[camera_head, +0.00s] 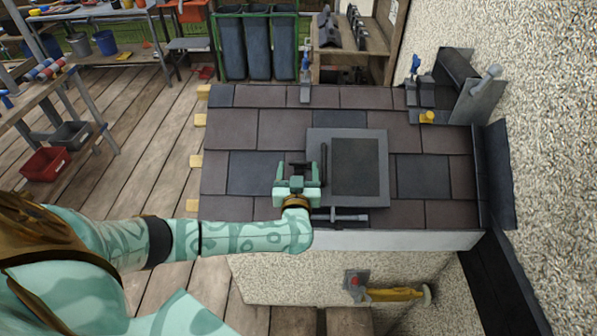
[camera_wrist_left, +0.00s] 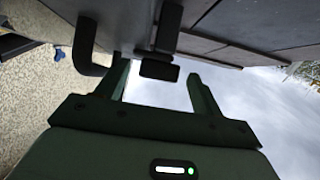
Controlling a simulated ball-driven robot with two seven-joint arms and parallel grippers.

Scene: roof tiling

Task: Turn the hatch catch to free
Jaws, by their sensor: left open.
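The hatch (camera_head: 358,168) is a grey-framed panel with a dark centre, lying shut on the tiled roof. A dark upright bar, seemingly its handle (camera_head: 323,160), stands at its left edge; a bent black bar (camera_wrist_left: 85,48) shows in the left wrist view. My left gripper (camera_head: 298,170) is open at the hatch's left edge. In the left wrist view, a black block on a stem, which looks like the catch (camera_wrist_left: 160,62), sits between the fingertips of my left gripper (camera_wrist_left: 160,85), with gaps on both sides. My right gripper is out of view.
A grey tool (camera_head: 340,217) lies below the hatch near the roof's lower edge. A yellow-handled tool (camera_head: 395,294) is on the wall below. A yellow item (camera_head: 427,117) and an upright grey plate (camera_head: 478,97) stand at upper right.

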